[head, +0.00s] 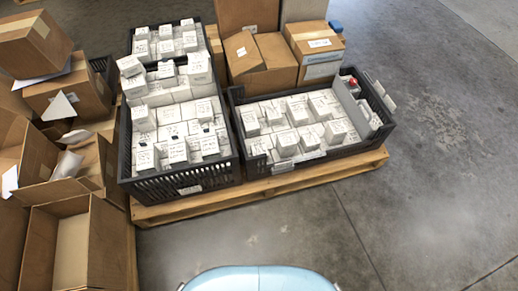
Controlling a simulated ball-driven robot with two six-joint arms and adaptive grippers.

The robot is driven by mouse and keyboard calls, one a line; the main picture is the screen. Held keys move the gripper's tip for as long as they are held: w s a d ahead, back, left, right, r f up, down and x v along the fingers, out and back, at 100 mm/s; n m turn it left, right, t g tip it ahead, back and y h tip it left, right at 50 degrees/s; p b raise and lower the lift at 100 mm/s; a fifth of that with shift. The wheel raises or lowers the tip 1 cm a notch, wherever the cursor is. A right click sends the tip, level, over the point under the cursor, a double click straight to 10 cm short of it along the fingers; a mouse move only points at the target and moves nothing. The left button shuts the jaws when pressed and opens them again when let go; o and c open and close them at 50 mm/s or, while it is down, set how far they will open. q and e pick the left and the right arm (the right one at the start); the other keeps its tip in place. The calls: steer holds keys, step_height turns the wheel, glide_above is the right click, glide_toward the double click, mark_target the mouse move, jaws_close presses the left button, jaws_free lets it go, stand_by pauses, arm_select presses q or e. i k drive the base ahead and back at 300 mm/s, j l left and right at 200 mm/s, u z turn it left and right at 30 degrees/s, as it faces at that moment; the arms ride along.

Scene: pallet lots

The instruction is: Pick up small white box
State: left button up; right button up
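Many small white boxes fill two black crates on a wooden pallet (300,183). In the left crate (180,182), white boxes (171,115) are piled above the rim, with a few lying loose on top. In the right crate (352,149), white boxes (288,140) stand close together and fill most of it. Which single box is meant, I cannot tell. Neither of my grippers shows in the head view.
Open cardboard boxes (60,240) stand at the left, and closed brown cartons (314,38) stand behind the crates. A small red item (352,81) sits in the right crate's back corner. The concrete floor (440,170) is clear at right and in front.

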mark_target(260, 149)
steer(key=i+l+u, duration=0.1)
steer(key=l+u, duration=0.35)
steer(key=l, duration=1.6)
steer(key=i+j+u, duration=0.1)
steer(key=u, duration=0.3)
steer(key=i+j+u, duration=0.15)
steer(key=u, duration=0.25)
steer(key=i+u, duration=0.15)
steer(key=u, duration=0.25)
